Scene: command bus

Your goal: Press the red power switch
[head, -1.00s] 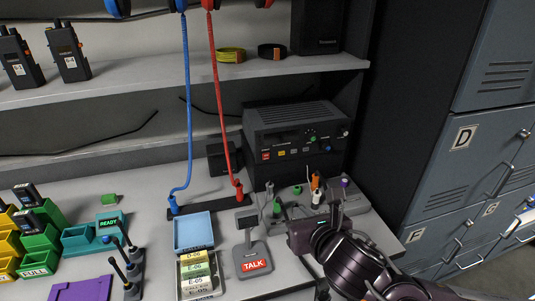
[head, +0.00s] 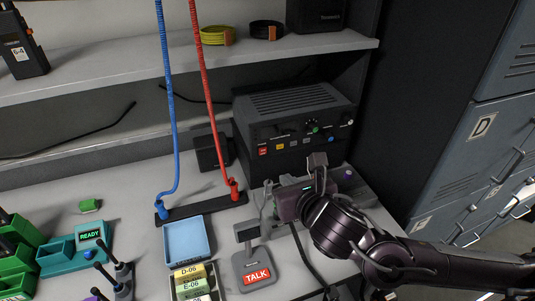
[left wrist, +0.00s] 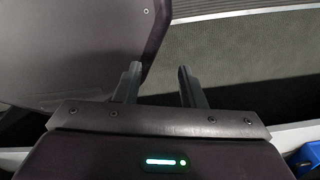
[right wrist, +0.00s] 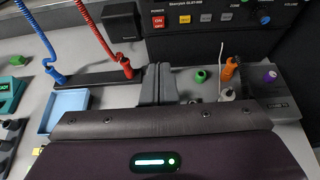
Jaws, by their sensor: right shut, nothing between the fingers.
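The red power switch (head: 263,151) is at the left end of the front panel of the black radio unit (head: 295,100). It also shows in the right wrist view, marked ON/OFF (right wrist: 158,22), under the word POWER. My right gripper (head: 267,192) is in front of and below the panel, over the counter. In the right wrist view its fingers (right wrist: 158,78) are together and empty, pointing toward the switch with a clear gap before it. My left gripper (left wrist: 158,78) shows only in the left wrist view, with its fingers apart and nothing between them.
Near the right gripper are a TALK microphone (head: 257,272), a strip with red and blue cables (head: 200,209), and several coloured plugs, including an orange one (right wrist: 229,70). A blue tray (head: 186,240) lies to the left. A shelf (head: 200,62) overhangs behind.

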